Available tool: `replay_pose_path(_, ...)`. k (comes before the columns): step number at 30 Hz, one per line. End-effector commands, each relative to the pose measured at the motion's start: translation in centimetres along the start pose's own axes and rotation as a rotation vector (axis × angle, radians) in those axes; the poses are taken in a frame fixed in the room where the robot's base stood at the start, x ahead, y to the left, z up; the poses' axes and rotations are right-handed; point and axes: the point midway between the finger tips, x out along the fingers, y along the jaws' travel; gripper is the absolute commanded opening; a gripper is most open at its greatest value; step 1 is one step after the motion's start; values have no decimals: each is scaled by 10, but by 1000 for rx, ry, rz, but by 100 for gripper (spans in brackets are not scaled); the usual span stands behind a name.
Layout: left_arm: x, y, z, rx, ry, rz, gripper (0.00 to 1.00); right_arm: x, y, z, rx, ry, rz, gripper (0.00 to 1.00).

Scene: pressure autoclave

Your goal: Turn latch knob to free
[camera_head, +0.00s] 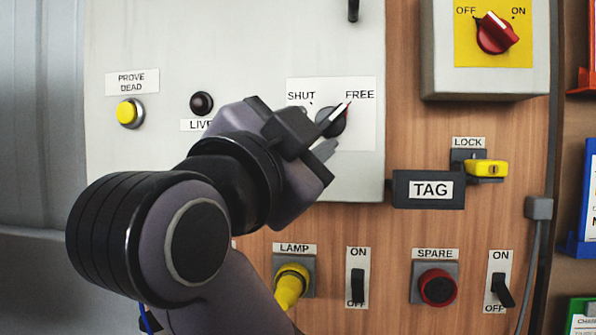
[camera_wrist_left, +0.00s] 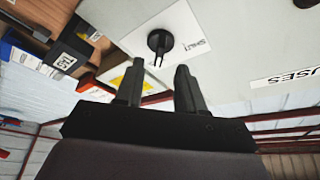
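The latch knob (camera_head: 332,122) is a dark round knob on a white label plate (camera_head: 362,135) marked SHUT and FREE. Its white pointer with a red tip points up and right, toward the word FREE. My left gripper (camera_head: 323,139) is at the knob's lower left and hides part of the plate. In the left wrist view the knob (camera_wrist_left: 160,42) lies just beyond the fingertips of my left gripper (camera_wrist_left: 158,72). The two fingers stand apart with nothing between them, and the knob appears clear of them. My right gripper is not in view.
Right of the panel are a red rotary switch (camera_head: 496,33), a yellow lock (camera_head: 487,169) and a TAG box (camera_head: 429,189). A yellow LAMP plug (camera_head: 290,286) is below.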

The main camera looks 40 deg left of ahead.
Motion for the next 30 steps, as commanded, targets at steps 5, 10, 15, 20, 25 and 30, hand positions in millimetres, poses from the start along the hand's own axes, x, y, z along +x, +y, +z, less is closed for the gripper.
replay_pose_path(5,-14,1,1,-1,2,0,38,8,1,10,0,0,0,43)
replay_pose_path(10,-18,0,0,0,0,2,38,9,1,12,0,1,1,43)
replay_pose_path(15,-18,0,0,1,0,2,38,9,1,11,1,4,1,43)
replay_pose_path(20,-18,0,0,0,0,2,38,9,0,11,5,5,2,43)
replay_pose_path(25,-18,0,0,0,0,2,38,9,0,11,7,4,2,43)
replay_pose_path(30,-18,0,0,0,0,2,38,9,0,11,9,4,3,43)
